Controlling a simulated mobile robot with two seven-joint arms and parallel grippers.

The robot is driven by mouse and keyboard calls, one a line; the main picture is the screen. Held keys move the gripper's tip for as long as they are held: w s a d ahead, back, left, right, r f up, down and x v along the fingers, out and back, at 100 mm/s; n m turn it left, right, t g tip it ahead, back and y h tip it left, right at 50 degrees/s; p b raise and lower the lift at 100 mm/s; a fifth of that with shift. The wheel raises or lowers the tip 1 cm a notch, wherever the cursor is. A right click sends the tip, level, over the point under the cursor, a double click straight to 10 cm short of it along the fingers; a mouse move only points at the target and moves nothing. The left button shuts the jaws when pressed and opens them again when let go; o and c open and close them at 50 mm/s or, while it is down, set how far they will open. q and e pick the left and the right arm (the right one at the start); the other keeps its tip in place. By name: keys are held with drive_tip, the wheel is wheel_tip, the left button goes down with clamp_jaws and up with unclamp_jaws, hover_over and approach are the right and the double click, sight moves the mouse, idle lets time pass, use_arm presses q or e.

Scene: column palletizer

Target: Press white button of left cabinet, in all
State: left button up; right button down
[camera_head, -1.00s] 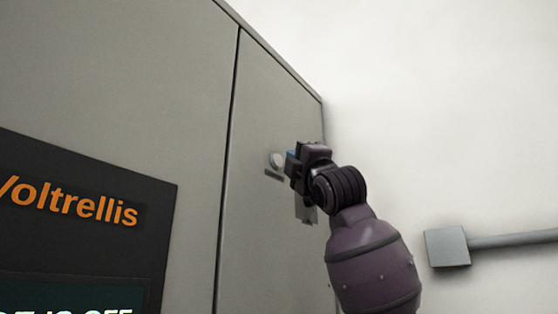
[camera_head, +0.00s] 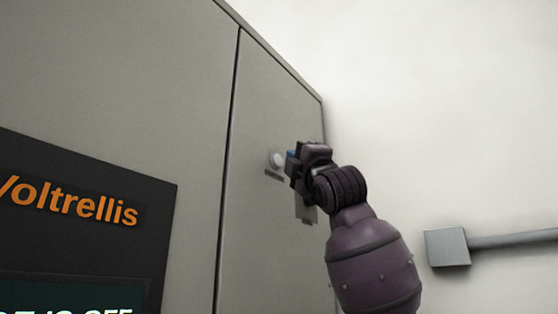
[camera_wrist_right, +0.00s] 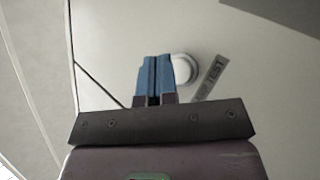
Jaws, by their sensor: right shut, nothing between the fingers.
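A round white button (camera_head: 277,160) sits on the narrow right panel of the grey cabinet (camera_head: 262,90), with a small label strip below it. In the right wrist view the white button (camera_wrist_right: 186,68) shows just right of my blue fingertips, partly hidden behind them. A label plate (camera_wrist_right: 210,77) reading "TEST" lies beside it. My right gripper (camera_head: 291,157) is shut and empty, close to the button. In the right wrist view its fingers (camera_wrist_right: 154,75) are together. I cannot tell whether they touch the button or the panel. My left gripper is in neither view.
A dark display (camera_head: 85,225) with orange "Voltrellis" lettering is on the cabinet's left panel; its screen text is cut off. A grey box (camera_head: 447,247) with a conduit (camera_head: 515,240) is on the pale wall at right. Open space lies right of the cabinet.

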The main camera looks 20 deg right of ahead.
drive_tip(key=shift+w+a, duration=0.1)
drive_tip(key=shift+w, duration=0.05)
idle(0.7)
drive_tip(key=shift+w+a, duration=0.15)
drive_tip(key=shift+w, duration=0.1)
drive_tip(key=shift+w+a, duration=0.15)
drive_tip(key=shift+w, duration=0.15)
idle(0.9)
idle(0.4)
drive_tip(key=shift+s+d+b, duration=0.35)
drive_tip(key=shift+s+d, duration=0.05)
drive_tip(key=shift+s, duration=0.25)
drive_tip(key=s, duration=0.1)
drive_tip(key=s+d+b, duration=0.1)
drive_tip(key=s, duration=0.1)
drive_tip(key=s+d, duration=0.1)
drive_tip(key=shift+s+d, duration=0.15)
drive_tip(key=shift+d, duration=0.1)
